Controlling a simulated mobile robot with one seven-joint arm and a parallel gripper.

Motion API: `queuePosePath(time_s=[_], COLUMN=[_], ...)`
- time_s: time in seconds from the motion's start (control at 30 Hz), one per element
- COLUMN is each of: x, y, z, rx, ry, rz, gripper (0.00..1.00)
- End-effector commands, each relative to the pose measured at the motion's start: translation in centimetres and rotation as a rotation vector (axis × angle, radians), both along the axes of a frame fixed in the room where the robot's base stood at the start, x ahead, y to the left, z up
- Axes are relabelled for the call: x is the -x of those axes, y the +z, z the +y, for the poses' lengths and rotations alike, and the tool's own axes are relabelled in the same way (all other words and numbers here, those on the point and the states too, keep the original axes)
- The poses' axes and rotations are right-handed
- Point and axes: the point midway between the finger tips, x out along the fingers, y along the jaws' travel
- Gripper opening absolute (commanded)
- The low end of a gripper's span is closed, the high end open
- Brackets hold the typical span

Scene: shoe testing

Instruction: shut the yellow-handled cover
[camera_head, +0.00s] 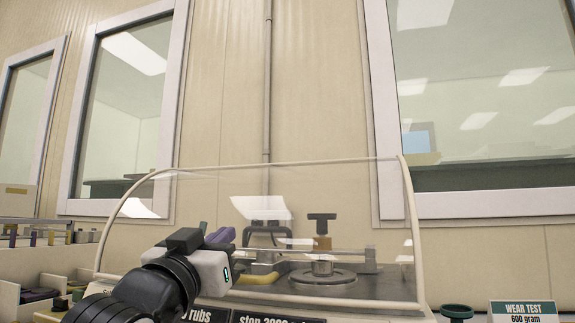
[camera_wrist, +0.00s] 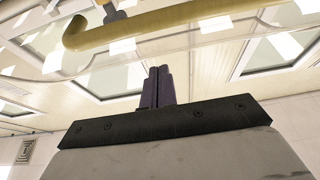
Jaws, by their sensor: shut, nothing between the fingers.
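The clear cover (camera_head: 330,158) has a cream rim and arches over the testing machine in the head view; I cannot tell how far open it stands. Its yellow handle (camera_head: 262,277) shows low, just right of my gripper (camera_head: 221,236), partly hidden by the wrist. In the wrist view, the yellow handle (camera_wrist: 165,20) crosses the top as a bent bar, beyond the tips of my gripper (camera_wrist: 158,72). The dark purple fingers are pressed together and empty. A gap shows between fingertips and handle in the wrist view.
The machine has a round metal plate (camera_head: 322,276) and a dark knob (camera_head: 321,217) on a post. A "WEAR TEST" sign (camera_head: 524,311) stands at the lower right. Trays with small items (camera_head: 38,270) are at the left. Windows and wall panels fill the background.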

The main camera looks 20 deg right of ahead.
Motion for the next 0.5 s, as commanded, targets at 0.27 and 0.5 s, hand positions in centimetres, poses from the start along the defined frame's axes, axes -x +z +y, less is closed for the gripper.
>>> queuePosePath(time_s=[0.27, 0.5], x=[0.8, 1.0], y=[-4.6, -5.8], z=[0.5, 0.7], rx=[0.069, 0.098], ry=[0.0, 0.0], rz=[-0.101, -0.145], gripper=[0.0, 0.0])
